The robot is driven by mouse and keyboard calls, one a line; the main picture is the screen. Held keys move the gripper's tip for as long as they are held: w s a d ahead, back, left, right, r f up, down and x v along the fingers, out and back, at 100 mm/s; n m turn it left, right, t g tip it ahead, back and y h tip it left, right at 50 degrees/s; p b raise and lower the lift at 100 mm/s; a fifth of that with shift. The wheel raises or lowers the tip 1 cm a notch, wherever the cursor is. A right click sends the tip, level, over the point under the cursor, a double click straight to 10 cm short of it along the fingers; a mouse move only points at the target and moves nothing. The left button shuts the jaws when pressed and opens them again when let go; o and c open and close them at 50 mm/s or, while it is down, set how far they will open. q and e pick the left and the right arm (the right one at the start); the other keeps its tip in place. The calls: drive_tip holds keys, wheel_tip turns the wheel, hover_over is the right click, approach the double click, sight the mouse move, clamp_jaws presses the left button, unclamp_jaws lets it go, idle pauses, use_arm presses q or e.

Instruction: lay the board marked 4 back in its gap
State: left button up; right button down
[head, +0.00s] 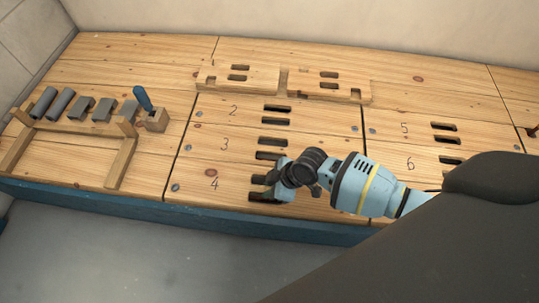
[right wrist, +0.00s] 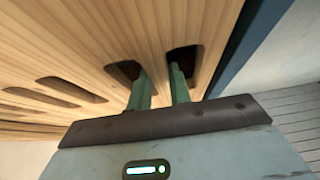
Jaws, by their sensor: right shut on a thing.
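The board marked 4 (head: 235,184) is the front board of the middle section, beside the blue front edge. Its near slots show dark next to my right gripper (head: 278,183). In the right wrist view my right gripper (right wrist: 158,78) has its two green fingers down in two neighbouring slots, shut on the strip of board 4 (right wrist: 156,48) between them. In the head view the board looks in line with board 3 (head: 240,147) behind it; I cannot tell whether it sits flush or slightly raised. My left gripper is not in view.
Boards 2 (head: 215,112), 5 (head: 400,130) and 6 (head: 395,160) lie around it. Raised slotted wooden pieces (head: 240,86) lie at the back. A wooden rack with grey pipes (head: 58,104) and a blue-handled tool (head: 143,98) stand left. Grey floor (head: 130,245) lies in front.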

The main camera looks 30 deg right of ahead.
drive_tip(key=shift+w+r, duration=0.1)
drive_tip(key=shift+r, duration=0.05)
idle(0.6)
drive_tip(key=c, duration=1.2)
unclamp_jaws()
drive_tip(key=shift+f, duration=0.3)
drive_tip(key=shift+p+v, duration=2.1)
drive_tip(key=shift+v, duration=1.9)
